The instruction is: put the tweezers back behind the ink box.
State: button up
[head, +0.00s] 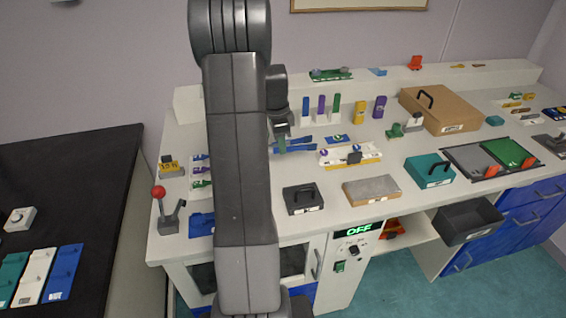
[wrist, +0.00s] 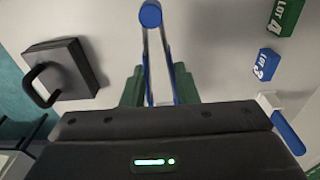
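The blue tweezers show in the wrist view (wrist: 149,58), with a round blue end at the top and two arms running down between the green fingers. They also show as thin blue strips in the head view (head: 297,148), just right of my gripper (head: 279,146). My gripper's fingers (wrist: 160,88) lie close along both outer sides of the tweezers and appear shut on them. The tips of the tweezers are hidden behind the gripper body. A dark box with a handle (head: 304,199) stands in front; it also shows in the wrist view (wrist: 78,68). I cannot tell which box is the ink box.
A teal box with a handle (head: 430,171) and a grey slab (head: 372,190) stand to the right. Upright coloured tags (head: 321,106) stand behind. Lot tags (wrist: 266,64) lie right in the wrist view. A red-knobbed lever (head: 159,193) stands at the left.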

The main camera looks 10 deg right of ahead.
aim_at(281, 166)
jog(key=shift+f, duration=3.35)
jog(key=o, duration=0.6)
jog(key=shift+c, duration=0.2)
notch_tip(281, 166, up, 12)
jog(key=a, duration=0.1)
jog(key=shift+r, duration=0.1)
